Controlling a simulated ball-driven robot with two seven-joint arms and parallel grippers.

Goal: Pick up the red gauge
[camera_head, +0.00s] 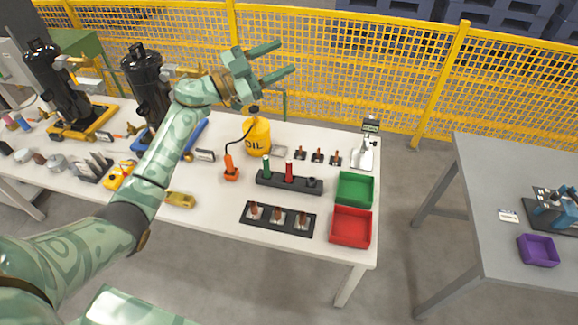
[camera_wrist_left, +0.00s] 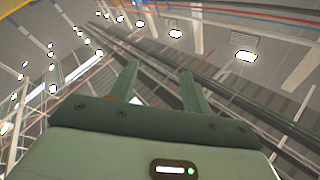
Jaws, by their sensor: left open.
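The red gauge (camera_head: 289,172) stands upright in a long black holder (camera_head: 262,182) on the white table, between a green gauge (camera_head: 266,166) and an empty-looking place at the right end. My left gripper (camera_head: 287,56) is raised high above the back of the table, in front of the yellow fence in the picture. Its two fingers are apart with nothing between them, and they point right. The left wrist view shows the same open fingers (camera_wrist_left: 158,68) against the ceiling. My right gripper is not in view.
A yellow oil can (camera_head: 257,137) and an orange tool (camera_head: 231,170) stand left of the holder. Green (camera_head: 355,204) and red (camera_head: 351,242) bins sit to the right. A black tray (camera_head: 250,221) with several copper-topped parts lies in front. Compressors (camera_head: 145,75) stand at the left.

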